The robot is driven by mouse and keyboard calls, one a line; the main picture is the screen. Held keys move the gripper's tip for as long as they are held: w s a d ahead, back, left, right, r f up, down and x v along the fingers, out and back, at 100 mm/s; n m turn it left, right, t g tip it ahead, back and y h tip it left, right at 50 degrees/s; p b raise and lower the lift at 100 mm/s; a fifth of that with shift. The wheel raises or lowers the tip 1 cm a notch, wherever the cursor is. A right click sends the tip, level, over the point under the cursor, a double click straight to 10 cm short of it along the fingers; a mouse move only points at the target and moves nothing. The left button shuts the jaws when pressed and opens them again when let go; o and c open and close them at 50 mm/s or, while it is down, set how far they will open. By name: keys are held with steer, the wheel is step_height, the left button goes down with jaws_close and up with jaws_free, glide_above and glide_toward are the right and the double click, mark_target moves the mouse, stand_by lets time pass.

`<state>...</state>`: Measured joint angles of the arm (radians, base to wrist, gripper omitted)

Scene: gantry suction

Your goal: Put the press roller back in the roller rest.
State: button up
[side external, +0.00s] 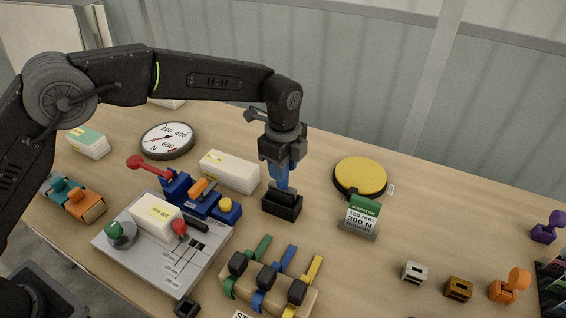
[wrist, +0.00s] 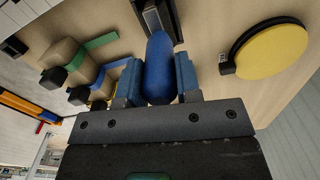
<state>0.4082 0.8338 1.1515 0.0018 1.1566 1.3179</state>
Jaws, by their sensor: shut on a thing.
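The press roller shows as a blue handle (wrist: 159,62) in the wrist view, upright between my fingers. My gripper (side external: 281,163) is shut on this handle; its blue-padded fingers (wrist: 158,80) are on both sides of it. The handle also shows in the side view (side external: 283,180), pointing down. The black roller rest (side external: 283,210) is an open box on the table directly below; part of it shows in the wrist view (wrist: 172,14). The roller's lower end is at the mouth of the rest. I cannot tell whether it touches the bottom.
A wooden holder (side external: 265,288) with coloured straps is at the front. A yellow disc (side external: 360,176) and a 300 N block (side external: 359,219) stand to the right.

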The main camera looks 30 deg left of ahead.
steer(key=shift+f, duration=1.7)
steer(key=o, duration=1.1)
steer(key=shift+c, duration=0.2)
step_height(320, 180, up, 14)
steer(key=shift+f, duration=0.1)
steer(key=s+a+r+n+t, duration=0.3)
steer(key=s+a+r+n, duration=0.7)
steer(key=a, duration=0.4)
steer(key=s+a+f+n+t, duration=0.1)
steer(key=s+a+n, duration=0.3)
steer(key=s, duration=0.5)
steer(key=s+a+f+n+t, duration=0.1)
steer(key=s+a+f+n, duration=0.2)
steer(key=s, duration=0.7)
steer(key=f+n, duration=0.1)
steer(key=n, duration=0.1)
steer(key=shift+a+n+t, duration=0.3)
steer(key=shift+a+n, duration=0.1)
